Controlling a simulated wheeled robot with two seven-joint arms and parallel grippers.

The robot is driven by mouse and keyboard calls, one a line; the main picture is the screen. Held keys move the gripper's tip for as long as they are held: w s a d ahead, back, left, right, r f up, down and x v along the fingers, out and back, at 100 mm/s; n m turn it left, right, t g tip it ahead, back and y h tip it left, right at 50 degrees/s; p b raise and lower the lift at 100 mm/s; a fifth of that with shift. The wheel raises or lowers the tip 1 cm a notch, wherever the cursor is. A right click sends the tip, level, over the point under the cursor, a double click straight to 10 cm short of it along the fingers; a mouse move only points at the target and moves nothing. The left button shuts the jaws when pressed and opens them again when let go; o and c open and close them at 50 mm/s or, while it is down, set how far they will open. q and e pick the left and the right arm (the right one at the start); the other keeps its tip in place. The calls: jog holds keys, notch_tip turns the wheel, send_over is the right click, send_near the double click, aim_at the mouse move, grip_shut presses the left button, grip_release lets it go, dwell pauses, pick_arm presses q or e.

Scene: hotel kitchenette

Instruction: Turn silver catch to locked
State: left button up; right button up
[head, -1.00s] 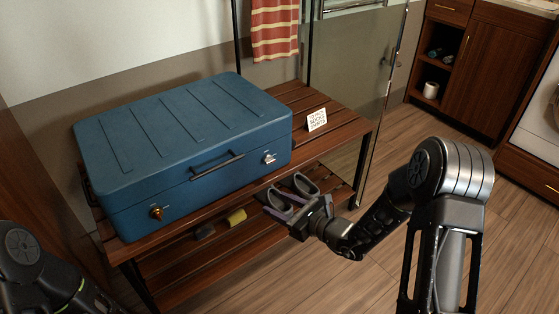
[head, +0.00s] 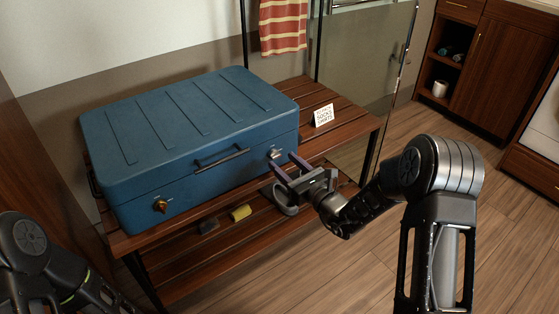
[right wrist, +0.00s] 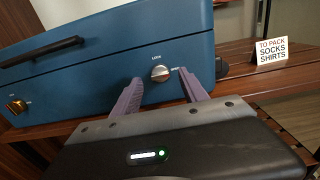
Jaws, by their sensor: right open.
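A closed blue suitcase (head: 190,140) lies on a slatted wooden rack. Its silver catch (head: 274,154) is on the front face near the right end. The silver catch also shows in the right wrist view (right wrist: 160,73), as a round knob with small labels above and to its right; the upper one seems to read "LOCK". A brass catch (head: 160,205) is at the left end of the front. My right gripper (head: 285,167) is open just in front of the silver catch. In the right wrist view its fingers (right wrist: 163,92) stand either side of and below the knob, with nothing between them. My left gripper is out of view.
A small card (head: 323,115) reading "TO PACK SOCKS SHIRTS" stands on the rack (head: 345,128) right of the suitcase. The lower shelf holds a yellow item (head: 241,212), a dark item (head: 208,225) and grey shoes or slippers (head: 285,199), partly hidden by my gripper. A glass panel stands behind.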

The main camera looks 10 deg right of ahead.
aim_at(277, 157)
jog(key=shift+x, duration=1.5)
jog(key=shift+c, duration=0.4)
grip_shut()
